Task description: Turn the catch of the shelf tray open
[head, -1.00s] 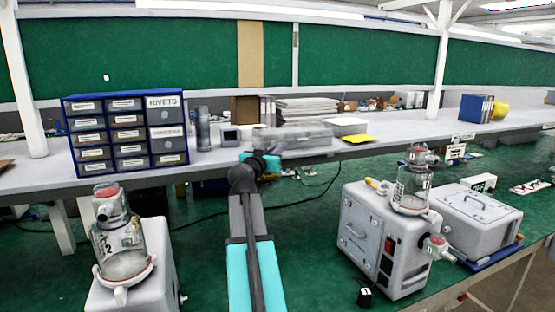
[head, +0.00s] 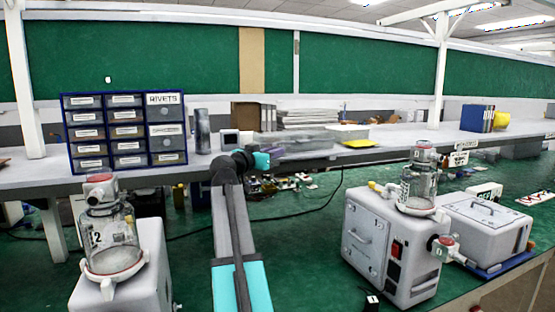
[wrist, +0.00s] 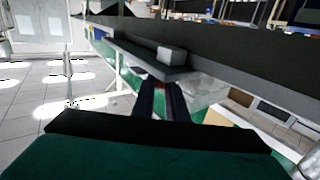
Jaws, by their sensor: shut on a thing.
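The shelf tray (head: 305,138) is a low, clear, greyish box on the raised shelf in the head view. My gripper (head: 278,153) is at the shelf's front edge, just below the tray, small and partly hidden by my wrist. In the wrist view my gripper's two dark fingers (wrist: 163,90) are close together, with their tips at a small reddish thing (wrist: 161,83) under a dark ledge. I take this to be the catch; the fingers hide most of it, and how far it is turned cannot be told.
Canister pumps stand left (head: 110,235) and right (head: 417,185) on the green bench. A cable runs below the shelf.

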